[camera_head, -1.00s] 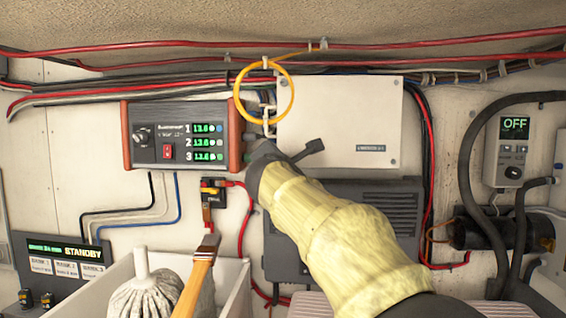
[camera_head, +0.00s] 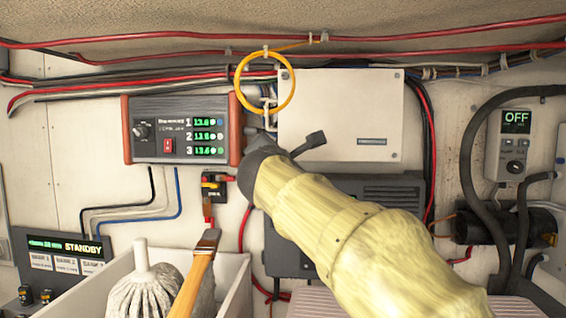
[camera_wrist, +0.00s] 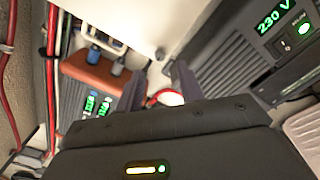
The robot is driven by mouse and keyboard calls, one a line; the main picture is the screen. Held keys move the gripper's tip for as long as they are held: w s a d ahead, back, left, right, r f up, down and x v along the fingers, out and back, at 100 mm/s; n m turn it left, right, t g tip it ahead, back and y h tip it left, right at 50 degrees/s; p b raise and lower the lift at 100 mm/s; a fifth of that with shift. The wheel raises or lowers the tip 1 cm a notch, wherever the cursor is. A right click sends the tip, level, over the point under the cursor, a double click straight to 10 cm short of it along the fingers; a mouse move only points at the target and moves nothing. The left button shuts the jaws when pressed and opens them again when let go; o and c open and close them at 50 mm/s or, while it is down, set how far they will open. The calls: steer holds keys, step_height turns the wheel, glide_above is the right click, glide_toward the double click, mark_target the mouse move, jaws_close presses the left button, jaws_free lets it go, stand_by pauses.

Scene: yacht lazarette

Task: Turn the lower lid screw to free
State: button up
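The white box lid (camera_head: 345,120) is on the wall in the middle of the head view, with small screws at its upper left (camera_head: 284,74) and lower right (camera_head: 394,155) corners. Its lower left corner is hidden behind my arm. My gripper (camera_head: 256,138) is at the lid's left edge, near that corner, its fingers mostly hidden by the wrist. In the wrist view the two dark fingers (camera_wrist: 159,78) stand apart beside the pale box edge (camera_wrist: 150,25), with no screw clearly visible between them. A round, red-edged white thing lies beyond the gap.
A yellow cable loop (camera_head: 238,88) hangs over the lid's upper left. The orange-sided charger panel (camera_head: 170,155) is close on the left. A dark grey unit (camera_head: 400,190) sits below.

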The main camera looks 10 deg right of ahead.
steer(key=b+v, duration=0.2)
steer(key=v, duration=1)
steer(key=shift+s, duration=0.2)
